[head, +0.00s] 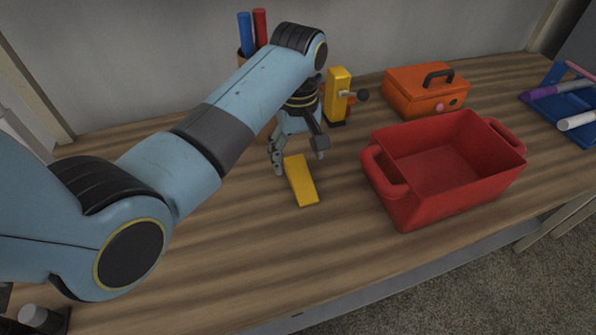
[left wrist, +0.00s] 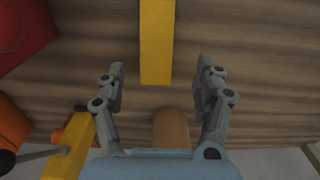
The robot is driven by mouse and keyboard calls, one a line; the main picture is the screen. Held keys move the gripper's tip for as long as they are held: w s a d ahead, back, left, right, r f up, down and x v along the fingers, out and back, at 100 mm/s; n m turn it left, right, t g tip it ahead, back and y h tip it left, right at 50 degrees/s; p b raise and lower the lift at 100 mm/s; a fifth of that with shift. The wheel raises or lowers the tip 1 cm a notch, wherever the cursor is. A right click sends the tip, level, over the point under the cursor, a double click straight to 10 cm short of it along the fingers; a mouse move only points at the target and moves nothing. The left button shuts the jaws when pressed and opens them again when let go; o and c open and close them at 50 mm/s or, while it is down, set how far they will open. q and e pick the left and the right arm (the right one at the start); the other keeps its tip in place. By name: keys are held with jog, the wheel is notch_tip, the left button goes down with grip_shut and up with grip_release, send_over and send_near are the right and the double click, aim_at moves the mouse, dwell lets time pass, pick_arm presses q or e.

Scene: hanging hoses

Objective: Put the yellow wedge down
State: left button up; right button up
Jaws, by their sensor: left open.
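The yellow wedge (head: 301,182) lies on the wooden table, to the left of the red bin. In the left wrist view the wedge (left wrist: 157,45) lies just beyond and between the fingertips. My left gripper (head: 298,160) is open and empty, close behind the wedge, with its fingers pointing down. The fingers also show spread apart in the left wrist view (left wrist: 160,78), with a clear gap on both sides of the wedge. My right gripper is in neither view.
A red bin (head: 484,187) with two handles stands to the right. Behind are a yellow device (head: 338,92) with a dark knob and an orange box (head: 424,91) with a black handle. A blue rack (head: 558,112) holds markers at far right. Table in front is clear.

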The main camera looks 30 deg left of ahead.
aim_at(299, 172)
pick_arm(q)
jog(key=shift+f, duration=0.65)
jog(key=f, duration=0.3)
jog(key=w+f, duration=0.1)
jog(key=f, duration=0.1)
jog(key=shift+a+f+b, duration=0.15)
jog(key=shift+f+b, duration=0.1)
jog(key=shift+b, duration=0.05)
jog(key=shift+c, duration=1.5)
jog(key=shift+r, duration=0.1)
jog(key=c, duration=1.1)
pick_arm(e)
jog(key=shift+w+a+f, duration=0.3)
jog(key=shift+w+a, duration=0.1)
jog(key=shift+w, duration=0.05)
